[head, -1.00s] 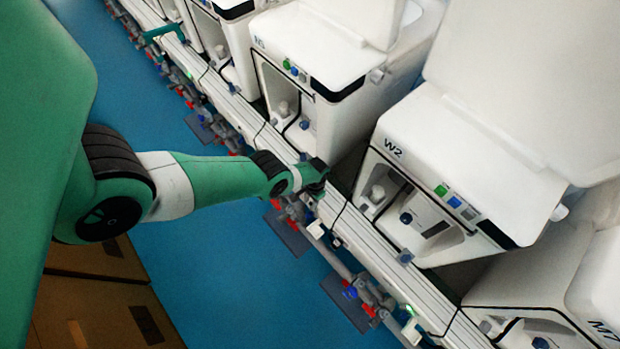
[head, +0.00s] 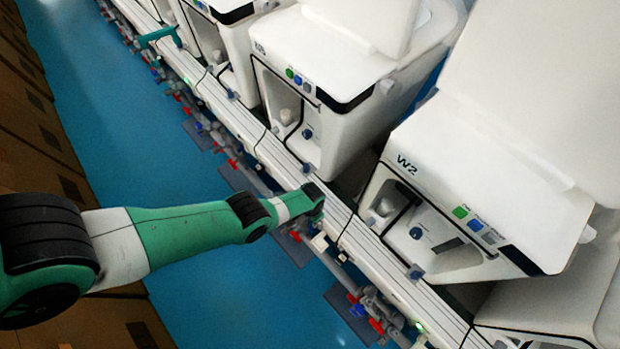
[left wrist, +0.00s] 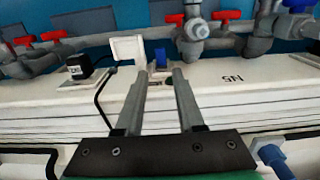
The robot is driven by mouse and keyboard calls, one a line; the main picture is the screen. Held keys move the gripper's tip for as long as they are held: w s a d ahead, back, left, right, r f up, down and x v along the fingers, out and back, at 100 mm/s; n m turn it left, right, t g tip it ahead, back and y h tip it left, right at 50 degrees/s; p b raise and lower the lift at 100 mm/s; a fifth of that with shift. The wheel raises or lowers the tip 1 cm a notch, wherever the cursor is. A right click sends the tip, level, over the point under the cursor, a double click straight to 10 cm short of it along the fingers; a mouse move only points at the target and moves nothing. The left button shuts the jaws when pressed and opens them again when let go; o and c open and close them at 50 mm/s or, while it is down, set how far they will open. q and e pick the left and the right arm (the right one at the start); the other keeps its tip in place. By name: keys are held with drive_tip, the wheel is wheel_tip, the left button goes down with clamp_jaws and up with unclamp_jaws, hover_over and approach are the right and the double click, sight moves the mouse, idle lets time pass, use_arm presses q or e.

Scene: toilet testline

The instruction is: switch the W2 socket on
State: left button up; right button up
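The white toilet unit marked W2 (head: 440,185) stands at the right in the head view, behind a long white rail (head: 385,268). My left gripper (head: 316,194) is over this rail, to the left of W2. In the left wrist view, my left gripper (left wrist: 159,76) is open and empty, its two fingers apart and pointing at the rail's top. A blue part (left wrist: 161,58) shows just beyond the gap between the fingertips, with a raised white flap (left wrist: 128,48) to its left. The fingers partly hide the markings there, and I cannot read a W2 label on the rail. My right gripper is not in view.
Grey pipes with red and blue valve handles (left wrist: 191,28) run just beyond the rail. A black plug (left wrist: 80,68) with a cable sits left of the fingers. A neighbouring white unit (head: 330,95) stands left of W2. The blue floor (head: 130,130) is open.

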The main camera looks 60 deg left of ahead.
sight(311, 229)
use_arm(q)
wheel_tip(311, 229, down, 11)
drive_tip(key=b, duration=0.9)
drive_tip(key=shift+r, duration=0.15)
drive_tip(key=shift+r, duration=0.1)
clamp_jaws()
